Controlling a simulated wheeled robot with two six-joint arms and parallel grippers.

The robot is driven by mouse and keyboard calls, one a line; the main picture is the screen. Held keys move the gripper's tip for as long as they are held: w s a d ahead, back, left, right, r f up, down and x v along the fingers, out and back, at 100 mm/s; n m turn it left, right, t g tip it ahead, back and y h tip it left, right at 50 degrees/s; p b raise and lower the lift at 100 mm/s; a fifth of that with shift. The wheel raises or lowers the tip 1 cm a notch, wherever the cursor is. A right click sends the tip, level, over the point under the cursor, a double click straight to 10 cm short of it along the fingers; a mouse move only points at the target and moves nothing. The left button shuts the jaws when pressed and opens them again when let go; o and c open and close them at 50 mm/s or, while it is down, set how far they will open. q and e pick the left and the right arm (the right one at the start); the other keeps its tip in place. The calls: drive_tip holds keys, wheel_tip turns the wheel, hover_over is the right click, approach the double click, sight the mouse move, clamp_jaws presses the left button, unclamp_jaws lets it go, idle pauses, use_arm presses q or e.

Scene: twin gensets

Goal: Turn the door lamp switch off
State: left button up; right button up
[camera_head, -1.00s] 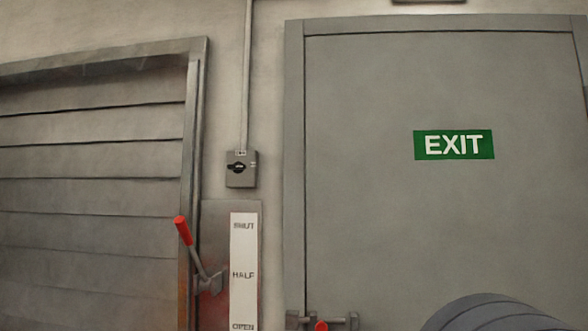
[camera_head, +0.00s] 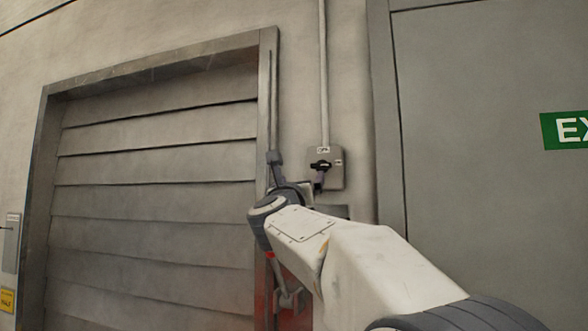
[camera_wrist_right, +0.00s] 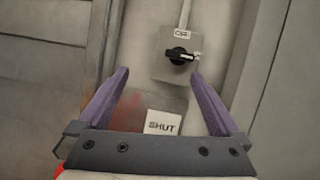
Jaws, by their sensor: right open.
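The door lamp switch is a small grey wall box (camera_head: 326,169) with a black rotary knob (camera_head: 320,165), between the louvred shutter and the door. It also shows in the right wrist view, where the knob (camera_wrist_right: 179,56) lies roughly crosswise, below a small white label I cannot read surely. My right gripper (camera_head: 298,170) is raised at the box's left side in the head view. In the wrist view its purple fingers (camera_wrist_right: 160,75) are spread and empty, with the knob beyond and slightly above their tips. I see no contact with the knob. My left gripper is not in view.
A louvred shutter (camera_head: 160,190) fills the left. A white SHUT label (camera_wrist_right: 163,122) sits below the switch. A grey door (camera_head: 480,200) with a green EXIT sign (camera_head: 567,130) is at right.

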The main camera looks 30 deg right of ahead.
sight(321, 164)
drive_tip(key=w+d+r+m+p, duration=0.1)
drive_tip(key=d+p, duration=0.1)
drive_tip(key=d, duration=0.1)
drive_tip(key=w+d+r+g+h+p, duration=0.1)
drive_tip(key=d+r, duration=0.1)
drive_tip(key=d, duration=0.1)
drive_tip(key=w+d+r+m+p, duration=0.1)
drive_tip(key=w+d+r+p, duration=0.1)
drive_tip(key=d, duration=0.1)
drive_tip(key=shift+w+m+g+h+p, duration=0.1)
drive_tip(key=shift+m+g+h+p, duration=0.2)
drive_tip(key=shift+g+h+p, duration=0.1)
drive_tip(key=shift+w+d, duration=0.4)
drive_tip(key=c, duration=1.4)
